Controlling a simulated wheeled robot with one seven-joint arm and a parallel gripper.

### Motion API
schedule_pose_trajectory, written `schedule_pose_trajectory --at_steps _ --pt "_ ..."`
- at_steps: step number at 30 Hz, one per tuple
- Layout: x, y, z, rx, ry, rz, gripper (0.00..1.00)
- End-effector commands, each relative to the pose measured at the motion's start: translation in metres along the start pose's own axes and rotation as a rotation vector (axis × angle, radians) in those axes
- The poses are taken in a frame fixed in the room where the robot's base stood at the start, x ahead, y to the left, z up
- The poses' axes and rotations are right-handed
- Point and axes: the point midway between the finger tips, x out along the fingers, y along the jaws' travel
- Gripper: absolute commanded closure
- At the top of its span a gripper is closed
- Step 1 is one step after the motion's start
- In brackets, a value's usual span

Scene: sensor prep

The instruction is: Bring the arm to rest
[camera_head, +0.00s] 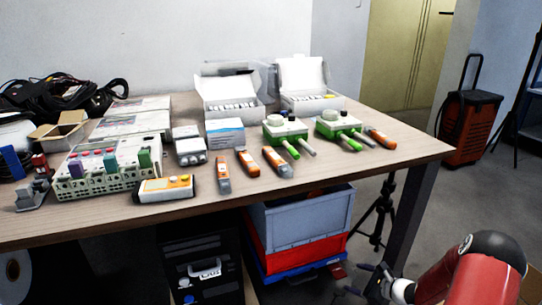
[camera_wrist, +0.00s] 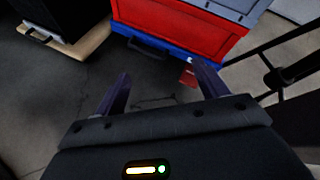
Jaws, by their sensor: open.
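My gripper (camera_wrist: 160,92) is open and empty in the wrist view, its two dark fingers spread apart over the grey floor. In the head view my gripper (camera_head: 368,283) is low at the bottom right, beside and below the table's (camera_head: 330,178) right end. My red and black arm reaches in from the lower right corner. The fingers touch nothing that I can see.
Stacked grey and red crates (camera_head: 300,225) stand under the table, left of my gripper; the red crate (camera_wrist: 185,28) also shows in the wrist view. A black tripod (camera_head: 383,212) and the table leg (camera_head: 412,225) are close by. An orange case (camera_head: 468,125) stands further back.

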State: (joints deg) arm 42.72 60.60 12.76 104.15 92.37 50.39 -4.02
Motion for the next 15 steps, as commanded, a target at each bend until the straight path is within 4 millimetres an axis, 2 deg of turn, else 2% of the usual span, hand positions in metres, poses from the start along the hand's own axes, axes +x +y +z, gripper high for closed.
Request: schedule_pose_trajectory --at_steps 1,6,12,15 --pt "-0.004 -0.002 0.031 -0.083 -0.003 0.043 0.27" --pt "-0.026 0.015 0.126 -0.391 0.004 0.226 0.27" --pt "-0.066 0.051 0.219 -0.753 0.035 0.423 0.27" --pt "-0.09 0.072 0.257 -0.931 0.062 0.509 0.27"
